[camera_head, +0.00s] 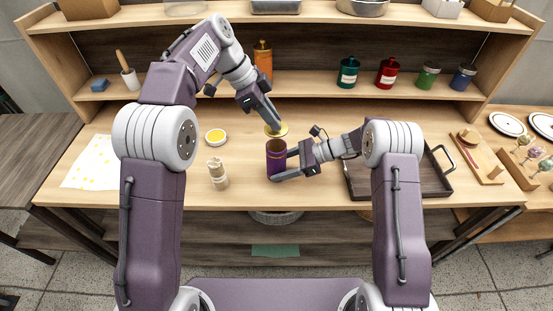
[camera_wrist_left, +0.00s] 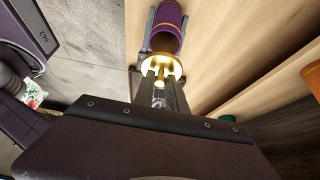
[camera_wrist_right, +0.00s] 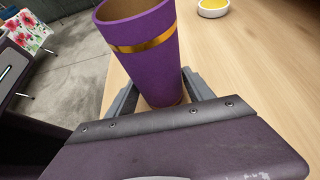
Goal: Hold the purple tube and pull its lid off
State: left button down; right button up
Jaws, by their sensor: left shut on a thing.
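The purple tube (camera_head: 276,160) stands upright near the table's front edge, its top open and a gold band below the rim. My right gripper (camera_head: 283,166) has its fingers on either side of the tube, against its wall; the right wrist view shows the tube (camera_wrist_right: 155,70) between them. The gold lid (camera_head: 283,130) is off the tube, just above its mouth. My left gripper (camera_head: 271,119) is shut on the lid's knob from above; the lid also shows in the left wrist view (camera_wrist_left: 174,68), with the open tube (camera_wrist_left: 168,22) beyond it.
A yellow-filled dish (camera_head: 215,136) and a small beige figure-like item (camera_head: 217,174) are left of the tube. A dark tray (camera_head: 437,180) lies right, partly behind my right arm. Lidded jars (camera_head: 348,73) and an orange bottle (camera_head: 263,60) stand on the shelf behind.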

jog(key=shift+o, duration=1.3)
jog(key=v, duration=1.2)
pick_arm(q)
jog(key=shift+f, duration=0.1)
pick_arm(e)
jog(key=shift+f, duration=0.1)
